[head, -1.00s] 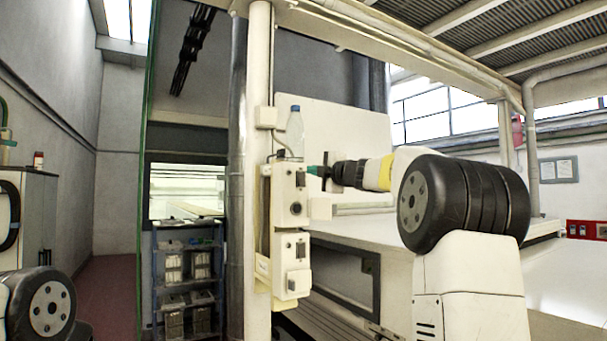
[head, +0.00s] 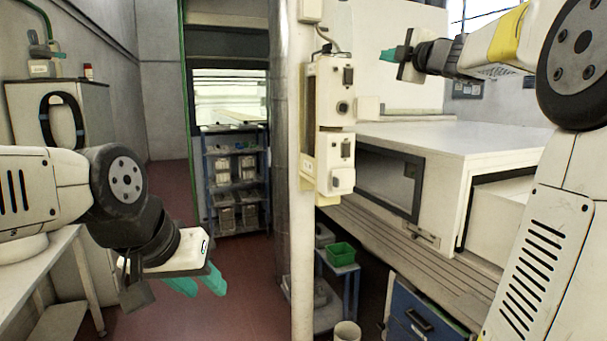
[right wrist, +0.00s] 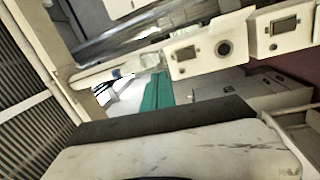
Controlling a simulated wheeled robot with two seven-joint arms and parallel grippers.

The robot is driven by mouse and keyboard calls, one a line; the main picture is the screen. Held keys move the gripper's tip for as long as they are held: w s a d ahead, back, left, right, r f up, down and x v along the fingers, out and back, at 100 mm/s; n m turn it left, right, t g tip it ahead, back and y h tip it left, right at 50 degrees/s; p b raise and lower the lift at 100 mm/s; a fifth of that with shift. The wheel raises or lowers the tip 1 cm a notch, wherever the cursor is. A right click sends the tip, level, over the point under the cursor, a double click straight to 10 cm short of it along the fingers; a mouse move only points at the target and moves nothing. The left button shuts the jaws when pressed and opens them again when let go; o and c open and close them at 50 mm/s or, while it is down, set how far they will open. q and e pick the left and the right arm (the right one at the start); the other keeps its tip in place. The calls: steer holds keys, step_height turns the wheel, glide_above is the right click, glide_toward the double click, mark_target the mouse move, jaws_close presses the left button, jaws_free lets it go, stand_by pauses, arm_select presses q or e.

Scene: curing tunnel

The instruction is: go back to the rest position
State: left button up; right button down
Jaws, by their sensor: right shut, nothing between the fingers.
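My right gripper (head: 388,55) is at the upper right of the head view, its teal fingers shut with nothing between them. They point left, right of the control box (head: 330,105) on the post and apart from it as far as I can see. In the right wrist view the shut teal fingers (right wrist: 157,92) show below the box's panels (right wrist: 207,55). My left gripper (head: 197,284) is at the lower left of the head view, pointing down and to the right. Its two teal fingers are apart, with nothing seen between them.
A white bench (head: 28,272) and a grey cabinet (head: 95,115) stand at the left. A blue shelf rack (head: 207,185) stands behind. The white tunnel housing (head: 440,140) is at the right. A green bin (head: 341,254) sits low beside the post. Red floor (head: 240,260) is clear in the middle.

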steer(key=s+f+m+g+h, duration=0.3)
steer(key=s+f+m, duration=0.45)
steer(key=f, duration=0.25)
steer(key=s+f+m+g+h, duration=0.2)
steer(key=s+f+m+h, duration=0.2)
steer(key=s+f+m, duration=0.5)
steer(key=s+a+f+m+g+y, duration=0.1)
steer(key=s+a+f+g, duration=0.3)
steer(key=s+f, duration=0.4)
steer(key=s+a+f+m+g+y, duration=0.1)
steer(key=s+a+f+g+y, duration=0.1)
steer(key=s+a+f, duration=0.4)
steer(key=s+f+g, duration=0.1)
steer(key=s+f, duration=0.2)
steer(key=f, duration=0.3)
steer(key=shift+a+m+g+y, duration=0.25)
steer(key=shift+m+g+y, duration=0.1)
steer(key=shift+g+y, duration=0.05)
